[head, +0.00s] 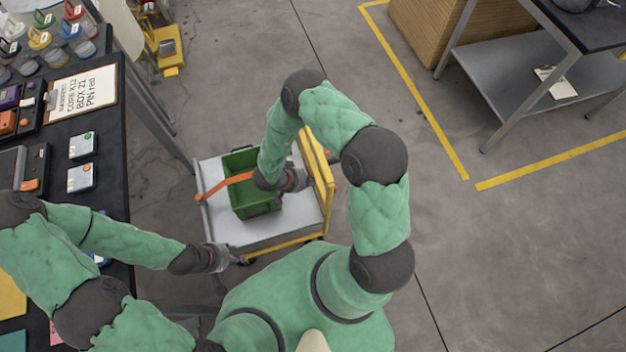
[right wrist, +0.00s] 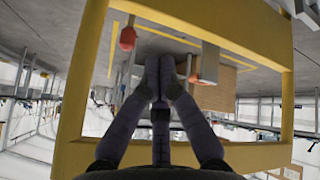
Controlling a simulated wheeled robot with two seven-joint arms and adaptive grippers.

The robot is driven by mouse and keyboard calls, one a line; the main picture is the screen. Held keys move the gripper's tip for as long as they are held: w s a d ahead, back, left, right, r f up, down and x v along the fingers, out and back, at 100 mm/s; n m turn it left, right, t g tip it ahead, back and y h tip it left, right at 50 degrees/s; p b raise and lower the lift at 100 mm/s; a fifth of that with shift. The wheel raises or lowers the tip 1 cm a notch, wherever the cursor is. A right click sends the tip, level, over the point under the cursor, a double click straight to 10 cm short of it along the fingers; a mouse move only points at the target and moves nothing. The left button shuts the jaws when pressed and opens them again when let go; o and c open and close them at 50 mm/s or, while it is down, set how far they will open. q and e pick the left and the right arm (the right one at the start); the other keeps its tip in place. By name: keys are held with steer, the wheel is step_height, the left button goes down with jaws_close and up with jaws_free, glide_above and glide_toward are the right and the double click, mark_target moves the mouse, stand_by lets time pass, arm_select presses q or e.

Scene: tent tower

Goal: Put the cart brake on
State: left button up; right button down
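The cart (head: 222,225) has a grey deck and a yellow upright frame (head: 318,170) at its right end. The frame fills much of the right wrist view (right wrist: 72,110). Through its opening I see a red knob (right wrist: 127,38) on a thin grey rod and an orange-red piece (right wrist: 196,79) by a grey block. I cannot tell which is the brake. My right gripper (head: 300,180) is at the frame; its fingertips (right wrist: 166,62) are together, with nothing visible between them. They appear apart from the knob. My left gripper (head: 220,258) is by the deck's near-left corner; its fingers are too small to read.
A green crate (head: 253,205) stands on the deck, with an orange bar (head: 222,185) to its left. A dark workbench (head: 108,150) with a clipboard (head: 82,92) and small parts runs along the left. A metal table (head: 515,90) stands back right. Floor right of the cart is clear.

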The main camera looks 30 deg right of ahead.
steer(key=shift+p+v, duration=0.7)
steer(key=shift+v, duration=1.65)
steer(key=shift+w+d, duration=0.1)
